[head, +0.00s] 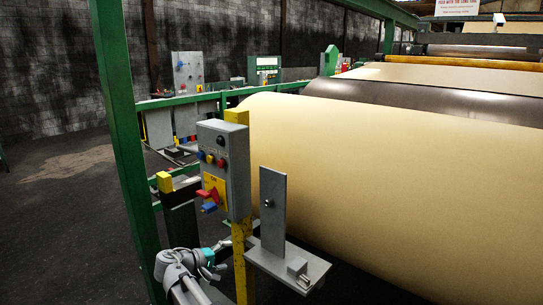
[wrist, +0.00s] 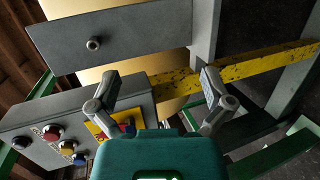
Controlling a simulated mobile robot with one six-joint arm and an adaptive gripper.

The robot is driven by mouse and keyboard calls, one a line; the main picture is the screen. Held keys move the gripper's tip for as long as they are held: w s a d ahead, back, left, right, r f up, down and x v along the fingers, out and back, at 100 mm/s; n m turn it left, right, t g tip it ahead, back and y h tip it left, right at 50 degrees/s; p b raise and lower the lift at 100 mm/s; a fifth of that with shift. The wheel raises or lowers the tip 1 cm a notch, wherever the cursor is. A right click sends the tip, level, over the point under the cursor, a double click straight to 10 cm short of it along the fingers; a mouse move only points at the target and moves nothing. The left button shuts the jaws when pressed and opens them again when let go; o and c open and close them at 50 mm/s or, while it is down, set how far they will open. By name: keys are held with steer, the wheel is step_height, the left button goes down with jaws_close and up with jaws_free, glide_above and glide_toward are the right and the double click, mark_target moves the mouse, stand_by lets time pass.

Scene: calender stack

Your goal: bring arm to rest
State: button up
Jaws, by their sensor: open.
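My gripper (head: 226,246) is low in the head view, beside the yellow post and below the grey control box (head: 236,165). My grey arm reaches up to it from the bottom edge. In the wrist view my gripper (wrist: 160,84) has its two grey fingers spread wide with nothing between them. The control box (wrist: 40,125) is at the lower left there, with several coloured buttons. Its yellow plate (wrist: 102,124) is partly hidden behind the left finger. In the head view a red handle (head: 208,194) and a blue one (head: 209,207) stick out from the box.
A yellow post (head: 243,265) carries the box. A grey bracket with an upright plate (head: 272,212) stands just right of my gripper. A large tan roll (head: 390,180) fills the right. A green frame post (head: 127,130) stands at left; dark floor (head: 65,210) beyond is open.

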steer(key=s+d+f+m+g+y, duration=0.1)
steer(key=s+d+f+g, duration=0.15)
steer(key=d, duration=0.35)
steer(key=s+d+f+m+g+y, duration=0.1)
steer(key=d+f+g, duration=0.15)
steer(key=d, duration=0.45)
steer(key=s+d+f+m+g+y, duration=0.1)
steer(key=d+f, duration=0.2)
steer(key=d, duration=0.3)
steer(key=s+d+f+m+g+y, duration=0.3)
steer(key=s+d+y, duration=0.5)
steer(key=s+d, duration=0.3)
steer(key=shift+s+d+f+m, duration=0.4)
steer(key=shift+d+f+m, duration=0.2)
steer(key=shift+m, duration=0.4)
steer(key=shift+a, duration=0.1)
steer(key=shift+c, duration=0.3)
